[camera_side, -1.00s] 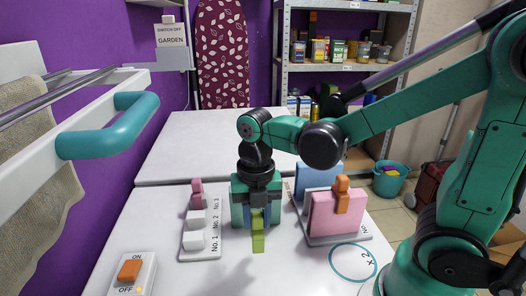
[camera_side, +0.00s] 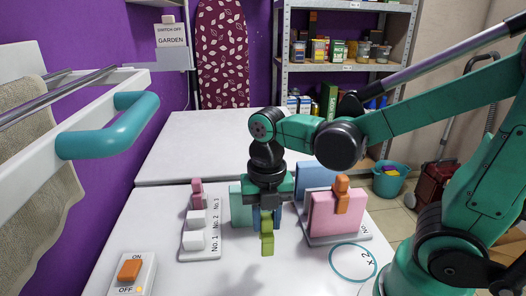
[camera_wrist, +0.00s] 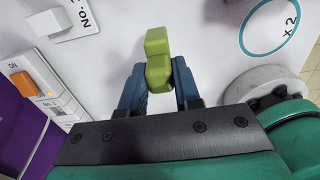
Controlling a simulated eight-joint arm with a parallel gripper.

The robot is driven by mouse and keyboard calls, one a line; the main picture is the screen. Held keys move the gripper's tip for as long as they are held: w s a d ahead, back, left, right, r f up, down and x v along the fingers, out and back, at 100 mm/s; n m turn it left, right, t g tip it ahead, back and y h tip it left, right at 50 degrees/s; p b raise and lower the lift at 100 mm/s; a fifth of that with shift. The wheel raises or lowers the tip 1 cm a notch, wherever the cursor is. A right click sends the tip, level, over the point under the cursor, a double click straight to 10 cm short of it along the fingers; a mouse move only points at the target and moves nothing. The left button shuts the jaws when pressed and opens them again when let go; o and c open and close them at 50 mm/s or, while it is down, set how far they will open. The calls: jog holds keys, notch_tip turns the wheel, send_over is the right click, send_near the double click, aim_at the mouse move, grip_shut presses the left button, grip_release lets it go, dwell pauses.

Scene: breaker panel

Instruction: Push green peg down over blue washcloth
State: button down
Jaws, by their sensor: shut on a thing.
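The green peg (camera_side: 267,238) is held upright between the fingers of my gripper (camera_side: 266,220), above the white table. In the wrist view the green peg (camera_wrist: 158,60) sits between the two blue fingers of my gripper (camera_wrist: 160,82), its far end sticking out past them. The blue washcloth (camera_side: 316,173) is a flat upright panel at the right, behind the pink washcloth (camera_side: 328,215), which partly hides it. The peg is in front and to the left of the blue washcloth and apart from it.
An orange peg (camera_side: 342,196) sits over the pink washcloth's top edge. At left is a numbered rack (camera_side: 202,254) with white blocks and a pink peg (camera_side: 197,190). An orange switch (camera_side: 130,270) is at front left. A towel rail (camera_side: 140,105) overhangs the left.

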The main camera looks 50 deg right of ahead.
aim_at(267, 216)
jog(key=shift+r, duration=2.75)
jog(key=shift+w+d+r+m, duration=0.25)
jog(key=shift+d+m, duration=0.15)
jog(key=shift+m, duration=0.3)
jog(key=d+r+m, duration=0.4)
jog(key=d+m, duration=0.7)
jog(key=m, duration=0.6)
jog(key=w+d+r+m, duration=0.1)
jog(key=d+r+m, duration=0.3)
jog(key=d+m, duration=0.7)
jog(key=m, duration=0.6)
jog(key=shift+d+r+m, duration=0.15)
jog(key=shift+d+m, duration=0.1)
jog(key=shift+m, duration=0.05)
jog(key=shift+w, duration=0.1)
jog(key=shift+f, duration=3.5)
jog(key=shift+f, duration=2.25)
